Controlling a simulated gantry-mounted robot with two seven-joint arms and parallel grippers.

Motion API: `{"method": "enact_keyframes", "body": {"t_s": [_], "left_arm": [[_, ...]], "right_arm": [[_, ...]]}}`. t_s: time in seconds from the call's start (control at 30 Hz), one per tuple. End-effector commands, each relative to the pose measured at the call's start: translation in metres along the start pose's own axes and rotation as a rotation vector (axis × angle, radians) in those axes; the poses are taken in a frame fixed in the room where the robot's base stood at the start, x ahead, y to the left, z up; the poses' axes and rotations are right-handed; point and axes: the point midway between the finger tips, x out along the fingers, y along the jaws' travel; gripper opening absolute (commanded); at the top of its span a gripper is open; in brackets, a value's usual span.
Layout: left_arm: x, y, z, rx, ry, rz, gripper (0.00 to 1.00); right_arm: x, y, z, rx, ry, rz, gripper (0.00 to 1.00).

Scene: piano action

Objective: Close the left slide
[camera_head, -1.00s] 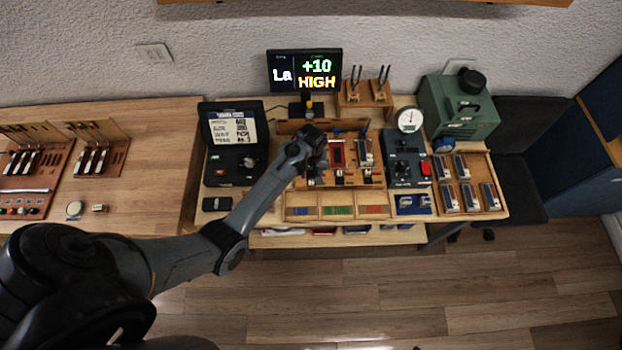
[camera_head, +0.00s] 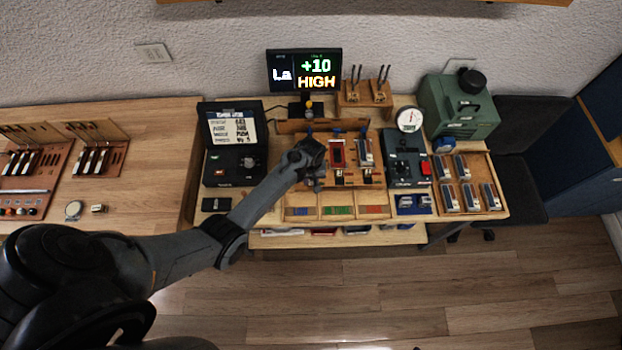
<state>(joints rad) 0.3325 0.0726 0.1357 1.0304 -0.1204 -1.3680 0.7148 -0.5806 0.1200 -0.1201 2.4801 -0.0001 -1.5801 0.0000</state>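The wooden work unit (camera_head: 374,182) stands at the middle of the bench, with a red block (camera_head: 337,153) and a grey metal piece (camera_head: 363,152) on it. My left gripper (camera_head: 317,184) is over the left part of this unit, near its front edge. The left slide cannot be made out; my gripper and wrist cover that part. The fingers are small and dark, so whether they are open or shut, or touch anything, cannot be told. My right gripper is not in view.
A monitor (camera_head: 305,71) reads "La +10 HIGH". A black case (camera_head: 233,165) stands left of the unit, a dark control box (camera_head: 405,165) with a gauge (camera_head: 409,120) right of it. Three compartments with coloured pieces (camera_head: 338,211) lie in front. A green machine (camera_head: 458,106) is at back right.

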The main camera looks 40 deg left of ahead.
Motion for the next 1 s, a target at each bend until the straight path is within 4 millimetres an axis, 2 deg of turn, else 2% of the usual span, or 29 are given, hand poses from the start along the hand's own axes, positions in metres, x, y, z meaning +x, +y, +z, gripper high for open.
{"method": "enact_keyframes", "body": {"t_s": [0.03,0.13,0.17,0.43,0.7,1.0], "left_arm": [[0.000,0.000,0.000,0.000,0.000,0.000,0.16],[0.000,0.000,0.000,0.000,0.000,0.000,0.01],[0.000,0.000,0.000,0.000,0.000,0.000,0.00],[0.001,0.000,-0.002,-0.001,0.000,0.000,0.00],[0.002,0.000,-0.037,-0.003,0.001,-0.001,0.00],[0.001,-0.001,-0.040,-0.002,0.003,0.000,0.00]], "right_arm": [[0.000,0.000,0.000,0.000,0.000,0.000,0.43],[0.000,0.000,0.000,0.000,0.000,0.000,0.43],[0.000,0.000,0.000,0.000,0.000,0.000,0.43],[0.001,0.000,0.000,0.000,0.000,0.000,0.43],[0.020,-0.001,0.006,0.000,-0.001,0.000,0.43],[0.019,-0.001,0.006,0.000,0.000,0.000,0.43]]}}
